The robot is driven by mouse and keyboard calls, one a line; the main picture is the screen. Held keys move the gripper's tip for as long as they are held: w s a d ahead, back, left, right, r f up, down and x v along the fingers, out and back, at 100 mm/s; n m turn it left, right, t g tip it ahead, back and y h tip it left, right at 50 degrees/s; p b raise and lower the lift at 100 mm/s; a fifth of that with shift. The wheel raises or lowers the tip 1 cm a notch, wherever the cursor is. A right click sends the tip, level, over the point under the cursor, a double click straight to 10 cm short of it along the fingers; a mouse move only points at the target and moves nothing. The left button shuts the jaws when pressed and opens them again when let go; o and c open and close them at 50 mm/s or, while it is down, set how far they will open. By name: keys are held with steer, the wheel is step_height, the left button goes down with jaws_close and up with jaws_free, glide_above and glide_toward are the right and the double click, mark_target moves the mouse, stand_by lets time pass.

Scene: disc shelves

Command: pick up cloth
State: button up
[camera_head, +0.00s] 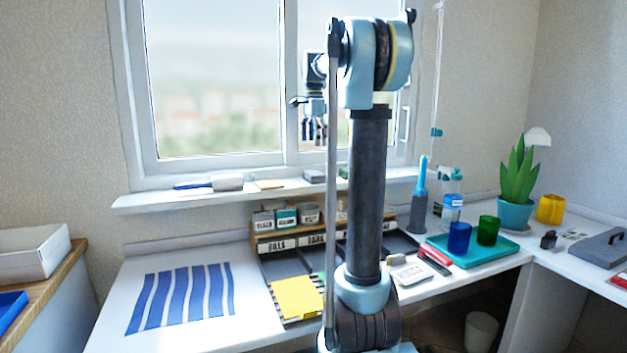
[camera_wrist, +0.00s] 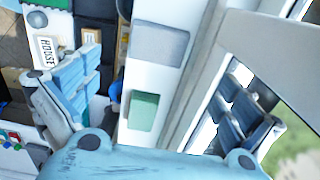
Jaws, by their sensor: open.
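A blue-and-white striped cloth (camera_head: 180,298) lies flat on the left part of the white desk in the head view. A yellow flat piece (camera_head: 297,298) lies to its right; I cannot tell if it is cloth or paper. My gripper (camera_head: 314,130) hangs in front of the window above the sill, partly behind my arm, far from the striped cloth. In the wrist view its fingers (camera_wrist: 160,80) are spread and empty. Between them, farther off, a grey flat piece (camera_wrist: 157,45) and a green piece (camera_wrist: 143,112) lie on the sill; their material is unclear.
The windowsill (camera_head: 150,199) holds a blue-handled brush (camera_head: 210,184) and small flat pieces. A labelled organizer (camera_head: 275,243) stands below it. A teal tray (camera_head: 470,250) with blue and green cups is at right. My arm hides the desk's middle.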

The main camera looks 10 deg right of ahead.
mark_target(315, 172)
step_height(315, 172, down, 12)
steer(key=shift+r, duration=0.2)
stand_by(0.4)
steer(key=shift+d, duration=0.1)
steer(key=c, duration=1)
steer(key=shift+c, duration=0.2)
steer(key=shift+s+r, duration=0.15)
steer(key=shift+r, duration=0.1)
step_height(315, 172, up, 7)
steer(key=shift+s+f, duration=0.1)
steer(key=shift+s, duration=0.05)
steer(key=s+d, duration=0.2)
steer(key=s, duration=0.7)
steer(key=s+d, duration=0.2)
steer(key=s, duration=0.8)
steer(key=shift+f, duration=0.15)
